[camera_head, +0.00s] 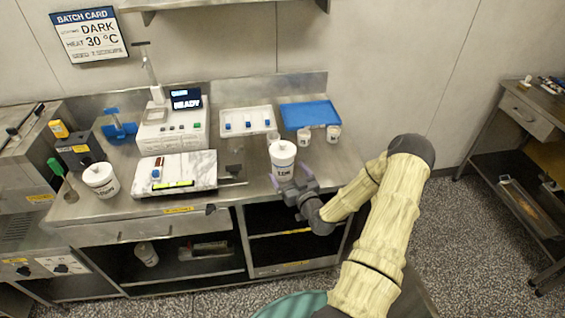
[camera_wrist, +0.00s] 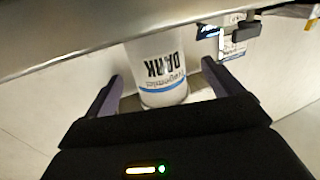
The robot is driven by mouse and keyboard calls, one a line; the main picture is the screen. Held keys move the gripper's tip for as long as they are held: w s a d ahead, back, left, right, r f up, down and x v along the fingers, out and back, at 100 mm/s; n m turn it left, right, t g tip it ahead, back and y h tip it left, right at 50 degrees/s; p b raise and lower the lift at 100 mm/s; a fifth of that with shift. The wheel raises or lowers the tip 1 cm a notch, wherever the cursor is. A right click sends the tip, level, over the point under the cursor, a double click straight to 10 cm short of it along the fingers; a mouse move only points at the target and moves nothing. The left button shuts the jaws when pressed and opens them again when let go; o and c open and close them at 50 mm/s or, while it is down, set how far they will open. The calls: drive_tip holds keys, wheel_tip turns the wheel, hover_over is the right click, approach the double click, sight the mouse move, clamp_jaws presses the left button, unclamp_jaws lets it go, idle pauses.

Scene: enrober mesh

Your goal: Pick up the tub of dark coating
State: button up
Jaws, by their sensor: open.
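The tub of dark coating (camera_head: 283,158) is white with a lid and stands upright near the front edge of the steel bench. In the wrist view the tub (camera_wrist: 157,62) shows the word DARK, upside down, and a blue stripe. My gripper (camera_head: 291,179) is at the tub's front side, low on its body. In the wrist view my gripper (camera_wrist: 163,72) is open, with one purple finger on each side of the tub. Gaps show between fingers and tub there.
A second white tub (camera_head: 101,181) stands at the bench's left. A BATCH CARD (camera_head: 88,34) reads DARK.

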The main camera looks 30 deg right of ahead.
sight(283, 143)
idle(0.3)
drive_tip(key=shift+w+d+f+p, duration=0.1)
drive_tip(key=shift+w+p, duration=0.45)
drive_tip(key=shift+w, duration=0.75)
drive_tip(key=shift+w+d+f+p, duration=0.1)
drive_tip(key=shift+w+p, duration=0.4)
drive_tip(key=shift+w, duration=0.8)
drive_tip(key=shift+r, duration=0.1)
drive_tip(key=c, duration=1.4)
drive_tip(key=shift+c, duration=0.2)
drive_tip(key=shift+r, duration=0.15)
drive_tip(key=shift+r+b, duration=0.9)
drive_tip(key=shift+r, duration=4)
